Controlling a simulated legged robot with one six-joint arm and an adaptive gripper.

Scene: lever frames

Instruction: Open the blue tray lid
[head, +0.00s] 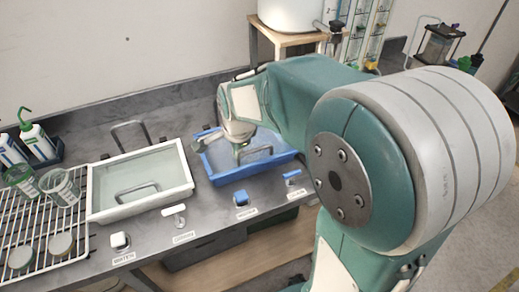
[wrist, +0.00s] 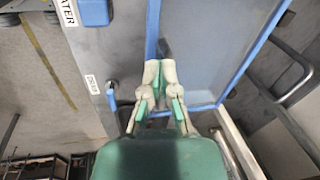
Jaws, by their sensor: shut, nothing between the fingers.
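The blue tray (head: 283,157) sits on the bench right of the white tray, with a flat grey-blue panel (head: 262,147) inside its rim. In the wrist view, the blue rim (wrist: 241,69) frames a smooth grey-blue surface (wrist: 205,50). I cannot tell whether the fingertips touch the tray. My arm hides the tray's back right part. No handle on the blue tray shows clearly.
The white tray (head: 186,168) with a metal handle (head: 137,190) stands to the left. A blue knob (head: 241,198) and a blue lever (head: 292,178) are on the front bench edge, beside a white lever (head: 175,213). A wire rack (head: 45,222) holds jars at far left.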

